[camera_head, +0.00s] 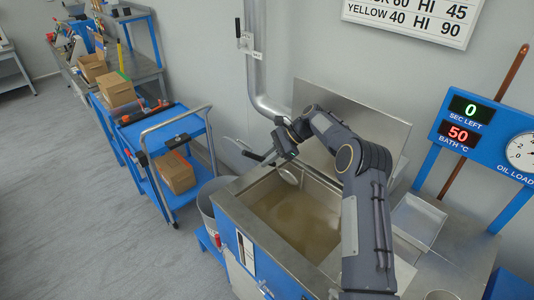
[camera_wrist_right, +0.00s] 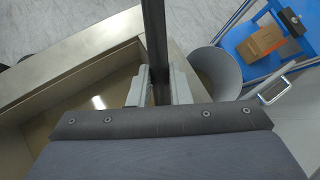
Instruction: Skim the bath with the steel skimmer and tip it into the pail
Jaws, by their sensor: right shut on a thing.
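The bath (camera_head: 295,215) is an open steel tank of murky brown liquid, and its corner also shows in the right wrist view (camera_wrist_right: 60,128). My right gripper (camera_head: 284,146) is above the bath's back left edge, shut on the dark handle of the skimmer (camera_head: 289,176). Its pale round head hangs at the back inner wall of the bath; I cannot tell whether it touches the liquid. In the right wrist view the handle (camera_wrist_right: 155,45) runs between the fingers (camera_wrist_right: 158,85). The grey pail (camera_head: 207,207) stands just left of the bath and also shows in the wrist view (camera_wrist_right: 217,72). My left gripper is out of view.
A raised steel lid (camera_head: 360,120) stands behind the bath. A blue cart (camera_head: 165,150) with a cardboard box (camera_head: 175,172) is to the left. A steel tray (camera_head: 418,220) lies to the right, below a blue display panel (camera_head: 480,125). The floor at left is clear.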

